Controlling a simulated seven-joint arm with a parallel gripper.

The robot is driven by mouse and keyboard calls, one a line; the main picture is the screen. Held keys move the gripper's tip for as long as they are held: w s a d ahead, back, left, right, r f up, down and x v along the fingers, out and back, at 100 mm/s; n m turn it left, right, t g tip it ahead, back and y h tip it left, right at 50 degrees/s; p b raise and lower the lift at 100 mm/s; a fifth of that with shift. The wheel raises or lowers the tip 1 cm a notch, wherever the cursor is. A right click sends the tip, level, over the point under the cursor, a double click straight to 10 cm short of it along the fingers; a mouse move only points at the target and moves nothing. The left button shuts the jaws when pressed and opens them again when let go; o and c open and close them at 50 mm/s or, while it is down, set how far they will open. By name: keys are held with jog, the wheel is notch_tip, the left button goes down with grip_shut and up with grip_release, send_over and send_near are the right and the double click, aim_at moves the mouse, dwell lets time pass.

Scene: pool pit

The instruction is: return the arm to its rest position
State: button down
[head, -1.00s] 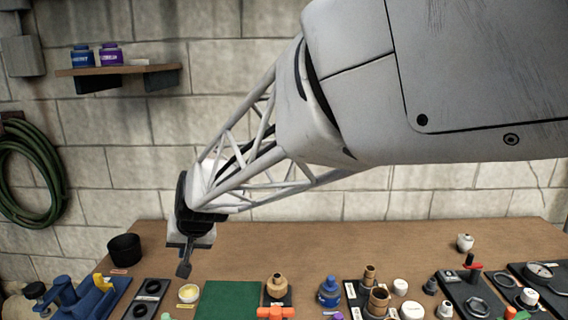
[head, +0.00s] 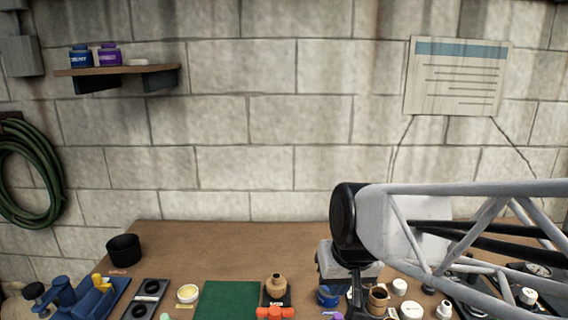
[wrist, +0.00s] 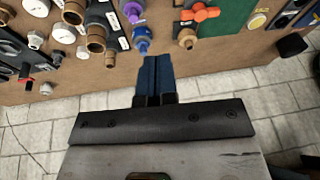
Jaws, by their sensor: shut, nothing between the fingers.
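My gripper (head: 356,296) hangs fingers-down at the lower right of the head view, in front of the bench's right half. My lattice arm runs from it to the right picture edge. In the wrist view its two dark blue fingers (wrist: 155,66) are together with nothing between them. They overlap the bench's edge in that view. In the head view the gripper and arm hide part of a blue bottle (head: 326,299) and several parts on the right.
The wooden bench (head: 210,240) carries a black cup (head: 124,248), a blue vise (head: 85,299), a green mat (head: 228,300), a wooden bottle-shaped part (head: 276,286) and several fittings. A shelf (head: 118,70) and hose (head: 28,175) are on the wall. The bench's back middle is bare.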

jog(key=s+d+f+m+h, duration=0.1)
jog(key=s+d+f, duration=0.1)
jog(key=s+d, duration=0.7)
jog(key=shift+s+g+h, duration=0.3)
jog(key=shift+s, duration=0.15)
jog(key=c, duration=1.8)
grip_release()
jog(key=shift+c, duration=0.2)
